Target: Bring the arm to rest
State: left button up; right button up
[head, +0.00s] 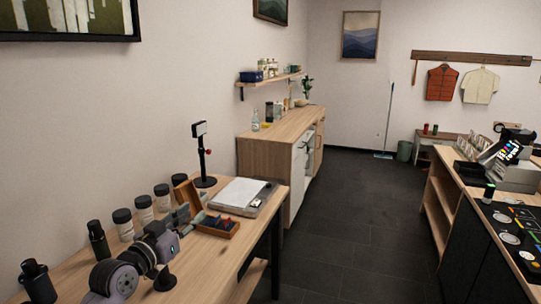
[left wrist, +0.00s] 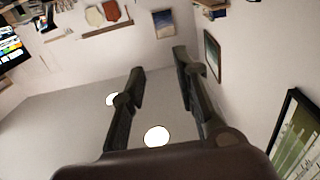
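My left arm comes in at the lower left of the head view, above the wooden table (head: 190,275). Its gripper (head: 187,211) points away from me, in front of the wooden tray in the picture. In the left wrist view its two dark fingers (left wrist: 158,62) stand apart with nothing between them, so it is open and empty. A small black tripod stand (head: 207,182) with a flat device on top stands upright at the table's back. My right gripper is not in view.
Several black-lidded jars (head: 123,222) and dark bottles (head: 98,240) line the wall side. A wooden tray (head: 230,234) of small items and a pad with white paper (head: 240,191) lie near the right edge. Dark floor (head: 350,235) is free between table and right-hand counter (head: 465,240).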

pick_arm(q)
jog(key=s+d+f+g+y, duration=0.1)
jog(key=s+d+f+g, duration=0.15)
jog(key=s+f, duration=0.6)
jog(key=s+d+f+g+y, duration=0.1)
jog(key=s+f+g, duration=0.35)
jog(key=f, duration=0.75)
jog(key=s+a+f+n+g+y, duration=0.1)
jog(key=s+a+f+g+y, duration=0.3)
jog(key=s, duration=1)
jog(key=s+f+n+g, duration=0.2)
jog(key=s+f, duration=0.3)
jog(key=s, duration=0.9)
notch_tip(320, 180, down, 26)
jog(key=s+f+g, duration=0.1)
jog(key=s, duration=0.2)
jog(key=s+a+f+g, duration=0.1)
jog(key=s+a+f, duration=0.2)
jog(key=s+f, duration=1.2)
jog(key=shift+s+a+f+m+g+y, duration=0.2)
jog(key=shift+s+m+g+y, duration=0.15)
jog(key=shift+s, duration=0.3)
